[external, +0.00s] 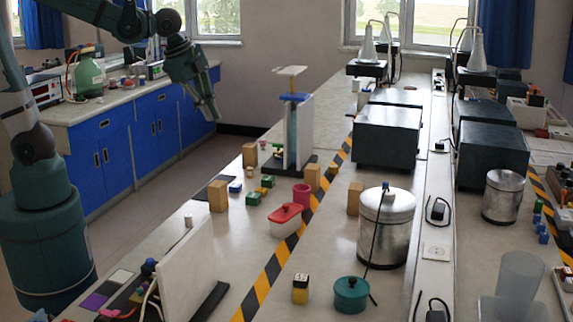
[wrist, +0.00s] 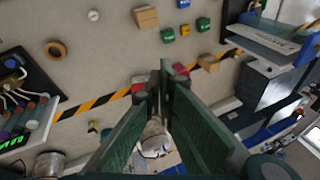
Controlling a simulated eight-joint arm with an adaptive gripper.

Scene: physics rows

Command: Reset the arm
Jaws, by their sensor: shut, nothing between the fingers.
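My gripper (external: 209,112) hangs at the end of my raised arm in the upper left of the external view. It points down and is high above the bench (external: 235,205), apart from everything on it. In the wrist view my gripper (wrist: 165,68) shows two long green fingers that meet at their tips, with nothing seen between them. The wrist view looks down on the bench from above.
A white upright panel with a blue top (external: 297,130) stands right of my gripper. Wooden blocks (external: 218,195), a red-lidded container (external: 286,220) and a metal canister (external: 386,228) stand on the bench. Blue cabinets (external: 140,140) are behind.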

